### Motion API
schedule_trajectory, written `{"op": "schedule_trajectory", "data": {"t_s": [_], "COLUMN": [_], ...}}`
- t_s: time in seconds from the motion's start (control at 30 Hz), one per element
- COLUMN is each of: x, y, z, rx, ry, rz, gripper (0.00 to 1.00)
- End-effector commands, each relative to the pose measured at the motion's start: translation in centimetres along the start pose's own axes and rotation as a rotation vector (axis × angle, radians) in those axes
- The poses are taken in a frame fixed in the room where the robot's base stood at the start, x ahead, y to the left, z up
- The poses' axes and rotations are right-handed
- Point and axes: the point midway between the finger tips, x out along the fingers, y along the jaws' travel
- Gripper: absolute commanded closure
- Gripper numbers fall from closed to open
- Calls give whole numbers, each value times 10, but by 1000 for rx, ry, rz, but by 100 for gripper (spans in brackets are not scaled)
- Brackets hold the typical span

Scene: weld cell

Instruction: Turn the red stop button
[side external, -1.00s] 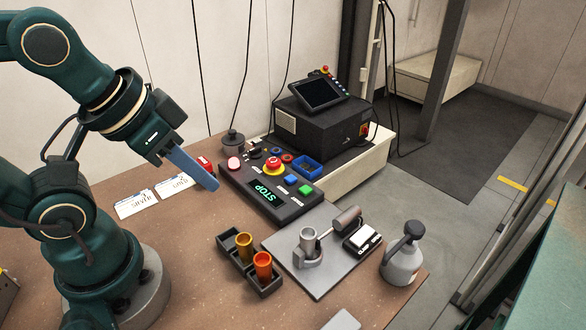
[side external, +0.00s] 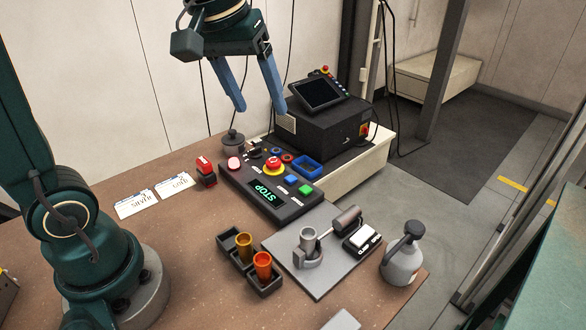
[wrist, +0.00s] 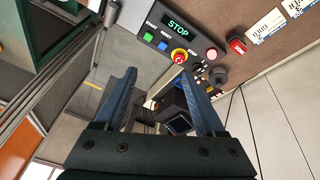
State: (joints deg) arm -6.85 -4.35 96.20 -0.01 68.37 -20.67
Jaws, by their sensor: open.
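The red stop button (side external: 273,163) is a round red knob on a yellow base, on the dark control panel (side external: 228,178) that carries a lit STOP display. In the wrist view the stop button (wrist: 180,56) shows beyond and between my fingertips. My gripper (side external: 262,108) is open and empty, its two blue fingers pointing down, in the air above the panel's far side. It touches nothing. In the wrist view my gripper (wrist: 158,72) shows both fingers spread apart.
A black box with a screen (side external: 318,127) stands behind the panel. A blue tray (side external: 307,167), a pink button (side external: 234,163) and coloured push buttons surround the stop button.

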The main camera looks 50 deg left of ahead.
Motion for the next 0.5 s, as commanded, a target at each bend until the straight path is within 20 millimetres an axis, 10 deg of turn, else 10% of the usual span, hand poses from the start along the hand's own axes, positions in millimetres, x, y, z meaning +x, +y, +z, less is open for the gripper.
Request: {"op": "schedule_trajectory", "data": {"t_s": [0.5], "x": [124], "y": [-33], "z": [-73], "rx": [-270], "ry": [-226], "rz": [-137], "gripper": [28]}}
